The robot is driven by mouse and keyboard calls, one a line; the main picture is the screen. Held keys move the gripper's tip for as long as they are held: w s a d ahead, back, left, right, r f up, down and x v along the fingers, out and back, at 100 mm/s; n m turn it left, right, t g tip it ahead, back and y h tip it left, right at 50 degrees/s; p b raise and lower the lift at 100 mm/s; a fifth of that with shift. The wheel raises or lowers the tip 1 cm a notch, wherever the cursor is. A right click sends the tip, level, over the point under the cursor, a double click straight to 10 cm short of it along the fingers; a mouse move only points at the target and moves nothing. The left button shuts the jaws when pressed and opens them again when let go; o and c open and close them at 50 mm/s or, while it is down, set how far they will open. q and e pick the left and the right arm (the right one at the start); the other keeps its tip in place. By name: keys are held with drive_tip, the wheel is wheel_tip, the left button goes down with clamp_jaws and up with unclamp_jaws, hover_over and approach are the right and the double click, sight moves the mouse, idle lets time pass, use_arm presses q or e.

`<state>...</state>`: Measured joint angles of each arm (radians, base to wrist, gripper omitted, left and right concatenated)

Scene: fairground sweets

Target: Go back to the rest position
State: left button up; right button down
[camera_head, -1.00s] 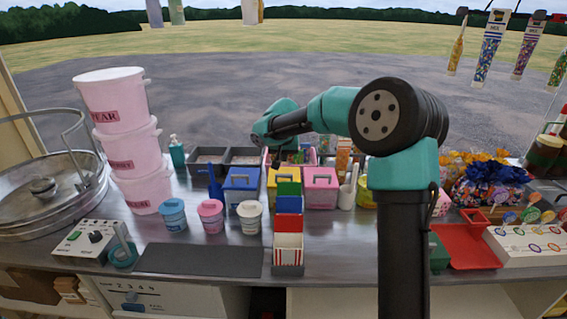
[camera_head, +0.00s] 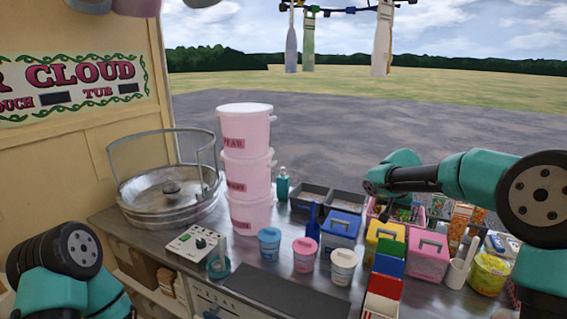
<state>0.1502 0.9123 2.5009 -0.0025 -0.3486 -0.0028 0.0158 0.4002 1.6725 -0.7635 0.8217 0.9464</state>
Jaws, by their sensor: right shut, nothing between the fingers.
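My right arm comes in from the right in teal and black, reaching left across the back of the counter. My right gripper (camera_head: 388,211) is small at the far end of that arm, over the pink crate (camera_head: 414,222) of bright packets behind the lidded boxes. Its fingers are shut with nothing between them, though they are partly lost against the crate. My left arm shows only as a teal and dark joint in the lower left corner. Its gripper is outside the view.
Three stacked pink tubs (camera_head: 246,165) stand beside a round metal pan (camera_head: 170,195). Small tubs, a blue lidded box (camera_head: 340,232), a yellow box and a pink box crowd the counter. A dark mat (camera_head: 285,293) lies bare at the front. Bottles hang above.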

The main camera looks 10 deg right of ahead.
hover_over(387, 231)
drive_tip(key=s, duration=0.1)
drive_tip(key=f, duration=0.6)
drive_tip(key=shift+a+f, duration=0.35)
wheel_tip(387, 231, down, 3)
drive_tip(key=shift+f, duration=0.45)
drive_tip(key=shift+r, duration=0.15)
